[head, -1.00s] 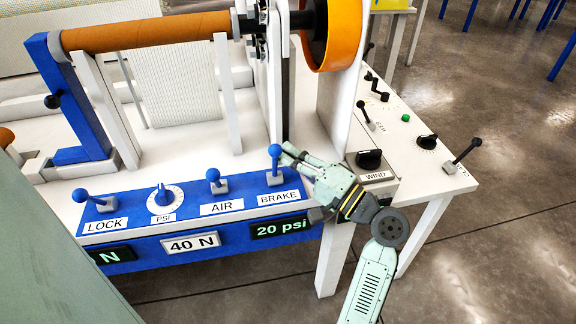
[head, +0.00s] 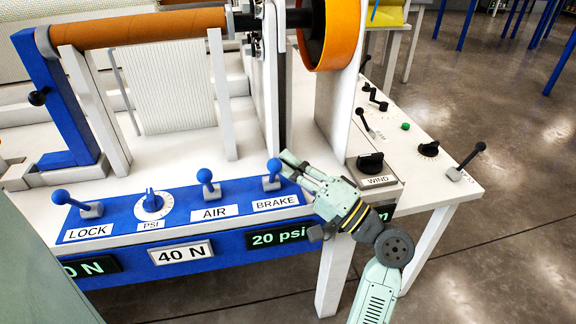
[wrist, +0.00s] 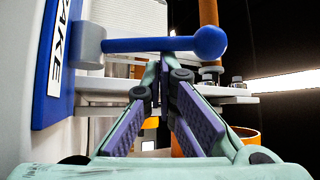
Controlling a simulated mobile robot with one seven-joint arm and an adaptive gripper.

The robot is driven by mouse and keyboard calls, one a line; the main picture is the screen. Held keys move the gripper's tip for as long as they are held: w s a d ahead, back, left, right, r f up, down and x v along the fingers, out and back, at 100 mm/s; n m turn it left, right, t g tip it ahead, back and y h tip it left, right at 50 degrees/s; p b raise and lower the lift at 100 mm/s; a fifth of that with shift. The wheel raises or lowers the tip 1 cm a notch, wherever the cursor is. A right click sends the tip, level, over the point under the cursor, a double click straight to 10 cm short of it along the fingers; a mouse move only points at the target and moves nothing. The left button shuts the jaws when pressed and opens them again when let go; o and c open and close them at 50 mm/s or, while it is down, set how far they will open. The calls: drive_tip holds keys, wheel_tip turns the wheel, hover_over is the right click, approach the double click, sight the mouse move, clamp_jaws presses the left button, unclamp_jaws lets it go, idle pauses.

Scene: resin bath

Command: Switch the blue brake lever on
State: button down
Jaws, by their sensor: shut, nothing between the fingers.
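The blue brake lever (head: 273,169) stands on a grey base above the BRAKE label (head: 276,203), at the right end of the blue panel (head: 230,247). Its round knob is up in the head view. In the wrist view the lever (wrist: 205,44) runs sideways from its grey base, knob to the right, across the space at my fingertips. My gripper (head: 284,162) is shut and empty, just right of the knob in the head view. In the wrist view my fingertips (wrist: 168,64) come together by the lever's shaft; I cannot tell whether they touch it.
The AIR lever (head: 206,178), PSI dial (head: 150,201) and LOCK lever (head: 66,199) line the panel to the left. A white upright (head: 338,95) stands behind my gripper. The WIND knob (head: 370,163) sits on the right. Open floor lies beyond the table's right side.

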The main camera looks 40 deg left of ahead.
drive_tip(key=shift+d, duration=0.1)
drive_tip(key=v, duration=1.1)
drive_tip(key=shift+d, duration=0.4)
drive_tip(key=shift+f, duration=0.15)
